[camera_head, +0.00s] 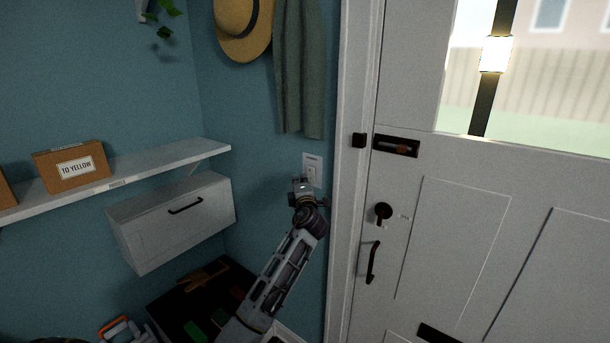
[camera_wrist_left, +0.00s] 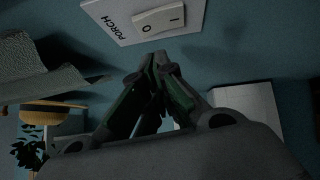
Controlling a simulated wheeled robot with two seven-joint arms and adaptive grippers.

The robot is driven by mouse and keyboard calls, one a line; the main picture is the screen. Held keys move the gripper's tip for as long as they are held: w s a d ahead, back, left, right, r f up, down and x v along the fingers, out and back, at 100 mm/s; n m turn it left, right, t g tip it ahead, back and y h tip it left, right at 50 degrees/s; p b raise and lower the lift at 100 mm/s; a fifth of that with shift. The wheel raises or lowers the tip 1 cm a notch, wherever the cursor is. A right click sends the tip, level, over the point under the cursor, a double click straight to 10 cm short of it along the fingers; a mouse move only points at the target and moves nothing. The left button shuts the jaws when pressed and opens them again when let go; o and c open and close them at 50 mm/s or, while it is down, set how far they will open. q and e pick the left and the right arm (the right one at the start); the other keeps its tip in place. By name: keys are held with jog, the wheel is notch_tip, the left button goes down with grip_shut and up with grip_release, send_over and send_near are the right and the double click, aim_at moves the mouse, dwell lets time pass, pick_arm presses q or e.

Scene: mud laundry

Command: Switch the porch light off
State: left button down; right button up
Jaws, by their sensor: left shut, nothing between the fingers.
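The porch light switch (camera_head: 312,168) is a white plate on the blue wall beside the door frame. In the left wrist view its plate (camera_wrist_left: 112,25) reads PORCH, and its white rocker (camera_wrist_left: 158,19) is marked I and O. My left gripper (camera_head: 301,184) is shut and empty, just below and in front of the switch. In the left wrist view its fingertips (camera_wrist_left: 155,60) meet close to the O end of the rocker; I cannot tell whether they touch it. The porch lamp (camera_head: 495,54) glows bright outside the door window. My right gripper is out of view.
The white door (camera_head: 450,240) and its frame (camera_head: 349,200) stand right of my left arm. A straw hat (camera_head: 243,30) and a green coat (camera_head: 299,80) hang above. A white cabinet (camera_head: 150,240) and a shelf (camera_head: 135,168) with a box (camera_head: 73,165) are left.

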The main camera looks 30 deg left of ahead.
aim_at(311, 174)
pick_arm(q)
jog(key=w, duration=0.1)
jog(key=w+p, duration=0.1)
jog(key=w, duration=0.1)
jog(key=shift+w+d+r, duration=0.1)
jog(key=shift+r, duration=0.1)
jog(key=shift+d, duration=0.1)
dwell(0.5)
jog(key=b, duration=0.2)
jog(key=shift+w+b, duration=0.25)
jog(key=shift+b, duration=0.15)
jog(key=shift+r, duration=0.1)
dwell(0.4)
